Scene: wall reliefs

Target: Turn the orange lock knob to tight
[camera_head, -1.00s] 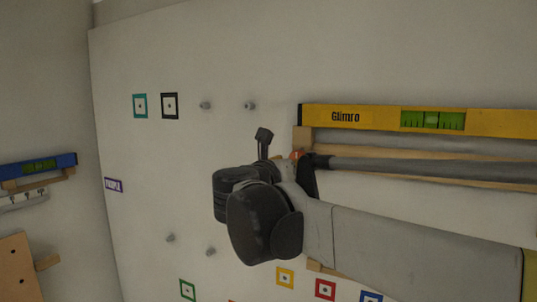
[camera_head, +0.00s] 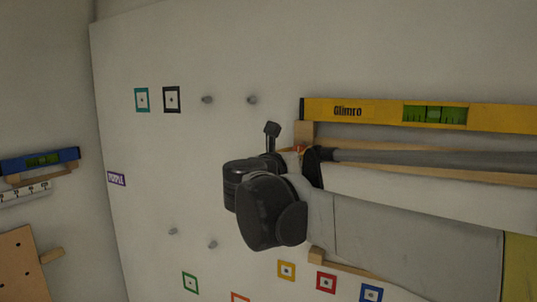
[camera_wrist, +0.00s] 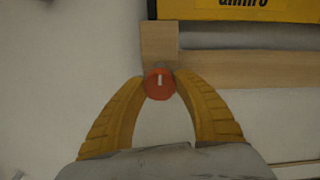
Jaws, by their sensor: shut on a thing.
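The orange lock knob (camera_wrist: 160,83) is in the middle of the wrist view, round, with a pale mark on its face. It sits at the lower end of a short wooden block. My gripper (camera_wrist: 160,86) has its two yellow fingers closed in on the knob from left and right, shut on it. In the head view only a small orange bit of the knob (camera_head: 299,149) shows behind my dark wrist. My fingers are mostly hidden there by my own arm.
A yellow spirit level (camera_head: 385,112) marked Glimro lies just above the knob. A wooden rail (camera_wrist: 250,70) runs right from the block. Grey pegs (camera_head: 252,100) and coloured square markers (camera_head: 286,271) are on the wall.

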